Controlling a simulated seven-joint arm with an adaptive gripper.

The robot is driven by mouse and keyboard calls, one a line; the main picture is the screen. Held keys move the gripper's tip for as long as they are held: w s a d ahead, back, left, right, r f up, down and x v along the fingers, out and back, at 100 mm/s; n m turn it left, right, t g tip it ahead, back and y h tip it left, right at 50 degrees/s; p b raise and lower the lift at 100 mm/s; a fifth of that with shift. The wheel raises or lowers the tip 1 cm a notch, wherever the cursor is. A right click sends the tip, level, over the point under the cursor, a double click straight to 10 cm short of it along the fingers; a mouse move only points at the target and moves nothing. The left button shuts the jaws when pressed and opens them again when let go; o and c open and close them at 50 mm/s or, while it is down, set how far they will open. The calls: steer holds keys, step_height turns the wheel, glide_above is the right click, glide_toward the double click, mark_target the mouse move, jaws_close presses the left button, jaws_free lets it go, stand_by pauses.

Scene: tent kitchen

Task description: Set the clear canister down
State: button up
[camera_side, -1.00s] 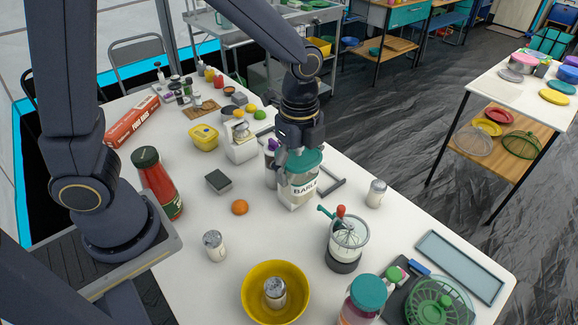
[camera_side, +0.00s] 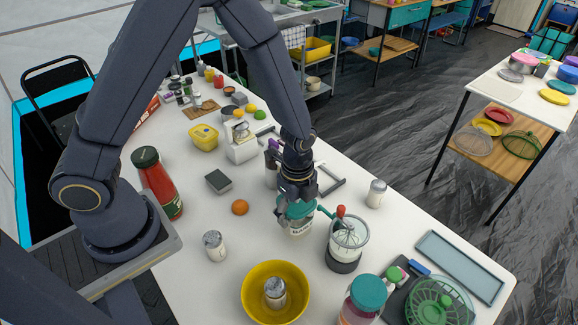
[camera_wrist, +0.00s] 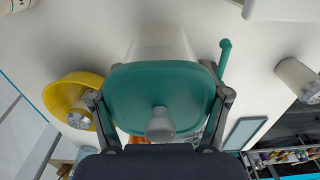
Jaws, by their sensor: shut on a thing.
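In the side view the canister is just left of the whisk jar, over the white table (camera_side: 255,225). I cannot tell whether its base touches the table.
The whisk jar (camera_side: 347,238) with a teal crank stands close on the right. A yellow bowl (camera_side: 252,308) holding a shaker is in front. An orange (camera_side: 240,207) and a white shaker (camera_side: 214,245) lie to the left. Another shaker (camera_side: 376,193) stands behind right.

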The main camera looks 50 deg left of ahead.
steer(key=shift+f, duration=1.85)
steer(key=shift+c, duration=0.3)
steer(key=o, duration=1.8)
steer(key=shift+c, duration=0.2)
steer(key=shift+r, duration=0.1)
step_height(320, 180, up, 12)
steer(key=shift+r, duration=0.1)
steer(key=s+a+r+n+t, duration=0.2)
steer(key=s+a+r+n, duration=0.3)
steer(key=r+n, duration=0.4)
steer(key=s+a+r+n+t, duration=0.3)
steer(key=s+a+r+n, duration=0.2)
steer(key=s+r+n, duration=0.2)
step_height(320, 180, up, 3)
steer(key=shift+r+n+t, duration=0.1)
steer(key=shift+n+t, duration=0.2)
steer(key=shift+n, duration=0.7)
